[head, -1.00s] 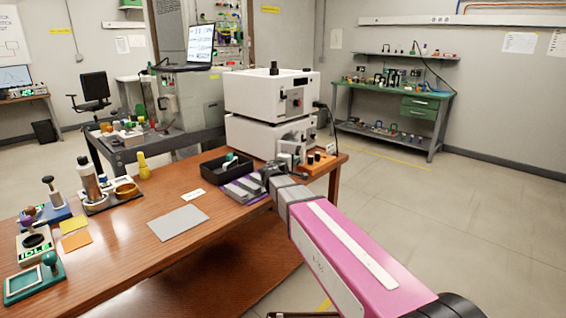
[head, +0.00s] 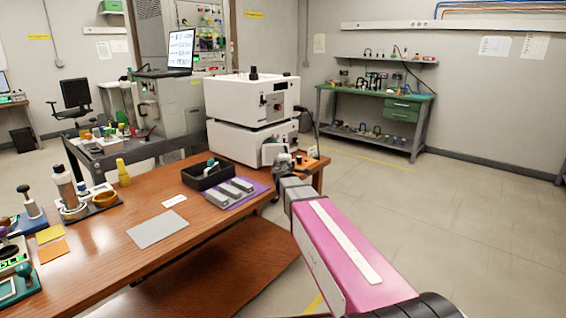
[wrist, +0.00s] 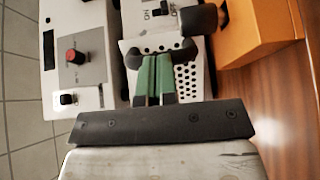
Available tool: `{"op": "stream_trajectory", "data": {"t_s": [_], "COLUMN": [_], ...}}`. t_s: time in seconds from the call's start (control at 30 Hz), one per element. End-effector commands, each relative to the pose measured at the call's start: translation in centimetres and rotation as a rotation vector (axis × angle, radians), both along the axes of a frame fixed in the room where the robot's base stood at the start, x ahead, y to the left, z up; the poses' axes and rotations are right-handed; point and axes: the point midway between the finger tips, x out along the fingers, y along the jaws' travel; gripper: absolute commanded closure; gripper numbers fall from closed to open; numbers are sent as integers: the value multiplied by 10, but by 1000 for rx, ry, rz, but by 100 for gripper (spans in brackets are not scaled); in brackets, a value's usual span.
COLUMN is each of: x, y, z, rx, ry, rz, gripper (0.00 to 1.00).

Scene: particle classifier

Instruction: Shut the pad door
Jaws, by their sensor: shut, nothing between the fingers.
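The white two-tier machine (head: 250,115) stands at the far end of the wooden table. A small white panel, seemingly the pad door (head: 270,153), lies near the front of its lower tier. I cannot tell whether it is fully shut. The wrist view shows a white perforated panel (wrist: 186,78) with dark rounded parts around it. My gripper (wrist: 156,62) is shut and empty, its green fingers together in front of this panel. Contact with it is unclear. In the head view my gripper (head: 284,161) is small and partly hidden by my arm.
An orange block (wrist: 252,30) stands close to the right of my fingers in the wrist view. A black tray (head: 207,177) and a purple mat (head: 258,187) with grey bars lie left of my arm. Open floor lies to the right.

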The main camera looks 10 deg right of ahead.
Motion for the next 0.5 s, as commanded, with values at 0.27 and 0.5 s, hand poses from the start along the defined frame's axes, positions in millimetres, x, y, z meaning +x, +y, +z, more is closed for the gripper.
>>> {"op": "stream_trajectory", "data": {"t_s": [0.27,0.5], "x": [18,33], "y": [-12,-19], "z": [0,0], "rx": [1,1], "ry": [0,0], "rz": [-2,-2], "gripper": [100,100]}}
